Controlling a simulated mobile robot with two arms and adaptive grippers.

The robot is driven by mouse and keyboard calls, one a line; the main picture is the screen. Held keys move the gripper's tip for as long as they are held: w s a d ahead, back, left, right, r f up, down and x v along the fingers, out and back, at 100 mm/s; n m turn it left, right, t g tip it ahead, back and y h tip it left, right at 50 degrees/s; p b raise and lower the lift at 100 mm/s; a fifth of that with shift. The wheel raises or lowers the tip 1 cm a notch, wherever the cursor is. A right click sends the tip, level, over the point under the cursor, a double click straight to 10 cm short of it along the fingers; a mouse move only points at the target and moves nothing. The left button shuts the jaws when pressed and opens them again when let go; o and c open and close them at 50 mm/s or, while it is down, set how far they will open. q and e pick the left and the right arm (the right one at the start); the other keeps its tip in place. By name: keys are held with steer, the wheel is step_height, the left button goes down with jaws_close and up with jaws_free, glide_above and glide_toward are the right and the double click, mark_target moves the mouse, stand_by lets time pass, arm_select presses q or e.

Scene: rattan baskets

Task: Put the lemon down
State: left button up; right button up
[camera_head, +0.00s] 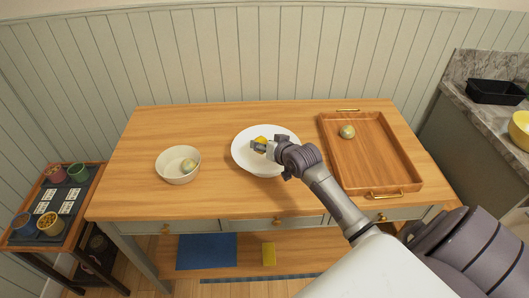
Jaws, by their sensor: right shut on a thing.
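The lemon (262,139) is a small yellow shape at the tip of my right gripper (262,147), over the white plate (241,160). My right gripper is shut on the lemon, and its fingers hide part of it. I cannot tell whether the lemon touches the plate. My right arm comes in from the lower right and covers the plate's right side. My left gripper is out of view.
A cream bowl (172,178) holding a pale round item (188,165) stands left on the wooden table (130,150). A wooden tray (384,183) with another pale round item (347,131) is on the right. Bare wood separates them from the plate.

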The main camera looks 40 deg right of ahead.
steer(key=shift+f+p, duration=0.3)
steer(key=shift+f, duration=1.6)
steer(key=o, duration=1.2)
steer(key=shift+f, duration=0.1)
steer(key=v, duration=1.2)
steer(key=shift+b, duration=0.45)
